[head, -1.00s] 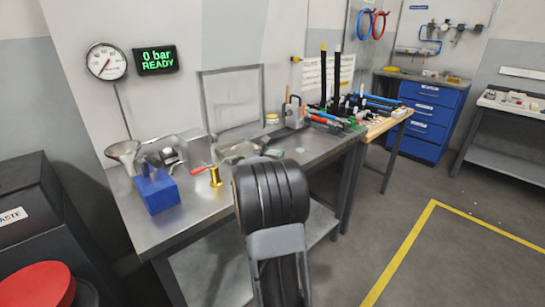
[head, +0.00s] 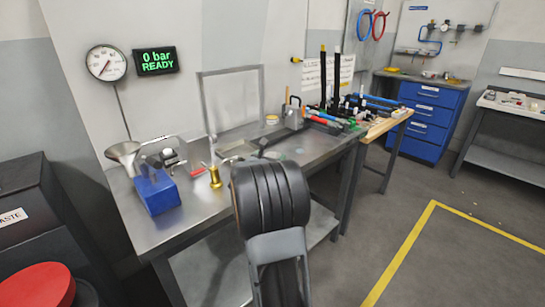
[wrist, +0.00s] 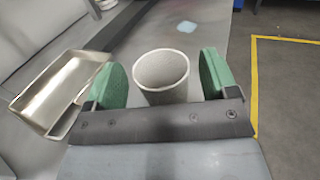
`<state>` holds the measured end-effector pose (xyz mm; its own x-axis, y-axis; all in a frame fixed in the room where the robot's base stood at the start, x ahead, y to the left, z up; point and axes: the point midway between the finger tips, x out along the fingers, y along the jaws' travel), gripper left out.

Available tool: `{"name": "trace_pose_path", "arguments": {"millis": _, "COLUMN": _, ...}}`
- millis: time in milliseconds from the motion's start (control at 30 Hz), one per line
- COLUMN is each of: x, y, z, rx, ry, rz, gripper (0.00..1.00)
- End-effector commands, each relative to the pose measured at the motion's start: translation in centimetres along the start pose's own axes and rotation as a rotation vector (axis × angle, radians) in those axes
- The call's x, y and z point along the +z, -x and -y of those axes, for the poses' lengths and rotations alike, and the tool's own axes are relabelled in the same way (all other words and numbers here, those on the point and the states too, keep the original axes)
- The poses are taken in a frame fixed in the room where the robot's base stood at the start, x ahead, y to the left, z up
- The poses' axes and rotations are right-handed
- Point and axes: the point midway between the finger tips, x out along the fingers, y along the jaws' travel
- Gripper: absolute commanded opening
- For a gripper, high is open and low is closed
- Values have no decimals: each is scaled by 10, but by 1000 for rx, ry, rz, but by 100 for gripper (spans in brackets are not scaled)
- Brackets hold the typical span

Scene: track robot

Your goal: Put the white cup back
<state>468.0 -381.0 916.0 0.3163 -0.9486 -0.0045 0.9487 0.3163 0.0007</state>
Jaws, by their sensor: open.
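The white cup (wrist: 166,94) stands between the two green pads of my gripper (wrist: 162,78) in the wrist view. I look down into its round open mouth, and it looks empty. My gripper is open, with a visible gap between each pad and the cup's sides. In the head view my dark arm covers the middle of the bench, and I cannot make out the cup there.
A shallow metal tray (wrist: 62,88) lies left of my gripper. The steel bench (head: 190,222) also carries a blue block (head: 157,193), a brass piece (head: 215,178) and a funnel (head: 124,151). Tools (head: 325,118) crowd the bench's far end.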

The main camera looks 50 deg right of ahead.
Motion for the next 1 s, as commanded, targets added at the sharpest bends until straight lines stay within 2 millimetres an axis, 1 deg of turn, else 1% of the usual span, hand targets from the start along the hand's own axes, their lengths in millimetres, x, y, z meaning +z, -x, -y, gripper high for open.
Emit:
{"name": "trace_pose_path", "arguments": {"millis": 33, "x": 1, "y": 10, "z": -1, "rx": 3, "ry": -1, "rz": 2, "gripper": 80}}
{"name": "trace_pose_path", "arguments": {"millis": 200, "x": 1, "y": 45, "z": -1, "rx": 4, "ry": 0, "rz": 2, "gripper": 80}}
{"name": "trace_pose_path", "arguments": {"millis": 400, "x": 1, "y": 80, "z": 0, "rx": 3, "ry": 0, "rz": 1, "gripper": 80}}
{"name": "trace_pose_path", "arguments": {"millis": 600, "x": 0, "y": 101, "z": 0, "rx": 1, "ry": 0, "rz": 2, "gripper": 80}}
{"name": "trace_pose_path", "arguments": {"millis": 833, "x": 0, "y": 111, "z": 3, "rx": -12, "ry": -25, "rz": -12, "gripper": 80}}
{"name": "trace_pose_path", "arguments": {"millis": 933, "x": -2, "y": 119, "z": 12, "rx": -57, "ry": -111, "rz": -61, "gripper": 80}}
{"name": "trace_pose_path", "arguments": {"millis": 1000, "x": -7, "y": 130, "z": 21, "rx": -110, "ry": -219, "rz": -123, "gripper": 80}}
